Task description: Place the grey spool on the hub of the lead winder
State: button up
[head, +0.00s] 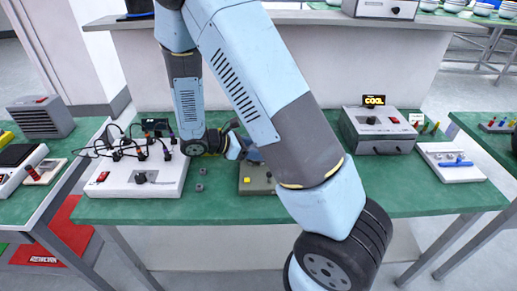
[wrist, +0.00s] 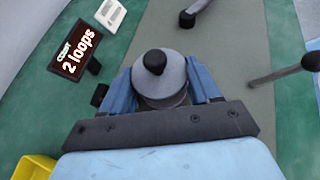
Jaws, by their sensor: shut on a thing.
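My gripper (wrist: 158,88) is shut on the grey spool (wrist: 172,72), with one blue finger on each side of it. A black rounded tip shows at the middle of the spool's top; I cannot tell whether it is the hub's end coming through. The spool is over the grey-green base of the lead winder (wrist: 222,42); its seat on the hub is hidden. On the base, a black-tipped peg (wrist: 187,18) and a grey arm with a black end (wrist: 285,72) show. In the head view my arm partly covers the winder (head: 258,187) and my gripper (head: 243,150).
A white unit with black leads (head: 135,178) is to the left on the green bench (head: 220,207). Two small grey pieces (head: 199,187) lie between. A grey box with a "COOL" sign (head: 378,130) stands right.

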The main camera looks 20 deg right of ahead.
jog(key=o, duration=1.2)
jog(key=v, duration=1.4)
jog(key=s+d+r+m+t+y, duration=0.1)
jog(key=s+d+r+m+y, duration=0.3)
jog(key=s+r+m, duration=0.2)
jog(key=s+d+r+m+t+y, duration=0.2)
jog(key=s+d+r+m+y, duration=0.2)
jog(key=r, duration=0.5)
jog(key=s+d+r+m+t+y, duration=0.2)
jog(key=s+d+r+m+y, duration=0.2)
jog(key=s+d+r+m, duration=0.2)
jog(key=shift+s+d+r+m+y, duration=0.15)
jog(key=shift+s+r+m+y, duration=0.15)
jog(key=shift+s+r+m, duration=1.05)
